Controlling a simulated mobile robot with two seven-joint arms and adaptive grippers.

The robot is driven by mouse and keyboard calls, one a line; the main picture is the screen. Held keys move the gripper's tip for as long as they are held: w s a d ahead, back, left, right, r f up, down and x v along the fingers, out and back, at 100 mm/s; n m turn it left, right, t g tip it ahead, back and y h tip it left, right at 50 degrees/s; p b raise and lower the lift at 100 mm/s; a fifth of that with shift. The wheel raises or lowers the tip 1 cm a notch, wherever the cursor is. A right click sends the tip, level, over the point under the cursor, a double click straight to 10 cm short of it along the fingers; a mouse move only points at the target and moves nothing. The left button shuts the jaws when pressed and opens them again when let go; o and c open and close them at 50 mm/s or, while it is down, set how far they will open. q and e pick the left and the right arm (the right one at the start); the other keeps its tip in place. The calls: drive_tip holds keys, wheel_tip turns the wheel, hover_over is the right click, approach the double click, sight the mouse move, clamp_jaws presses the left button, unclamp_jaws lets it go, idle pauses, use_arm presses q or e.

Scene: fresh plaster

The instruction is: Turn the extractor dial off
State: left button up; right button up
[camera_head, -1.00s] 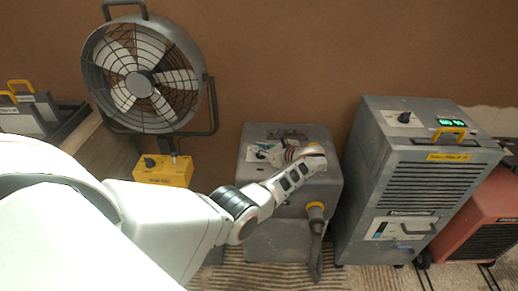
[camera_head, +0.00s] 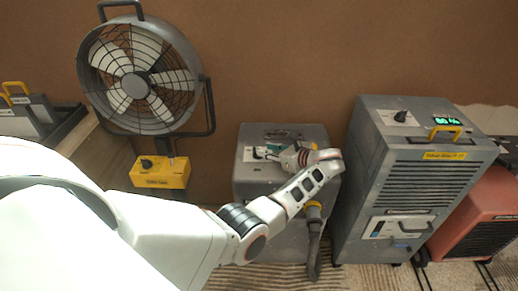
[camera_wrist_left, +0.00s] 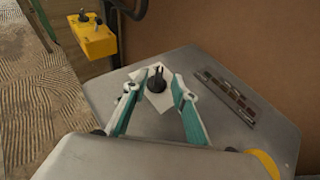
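A grey box unit (camera_head: 250,181), with a hose on its front, stands against the wall in the head view; I take it as the extractor. In the left wrist view its top (camera_wrist_left: 222,133) carries a black dial (camera_wrist_left: 157,79) on a white plate (camera_wrist_left: 150,99). My left gripper (camera_wrist_left: 155,88) is open above the top, one teal finger on each side of the dial. I cannot tell whether the fingers touch it. In the head view my left gripper (camera_head: 280,154) largely hides the dial. My right gripper is not in view.
A fan (camera_head: 137,84) stands to the left with a yellow control box (camera_head: 161,173). A tall grey unit (camera_head: 360,175) with its own dial (camera_head: 401,115) and green display stands close on the right, beside a red unit (camera_head: 478,222). A hose (camera_head: 314,245) hangs at the extractor's front.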

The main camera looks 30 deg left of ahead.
use_arm(q)
drive_tip(key=v, duration=0.5)
idle(0.5)
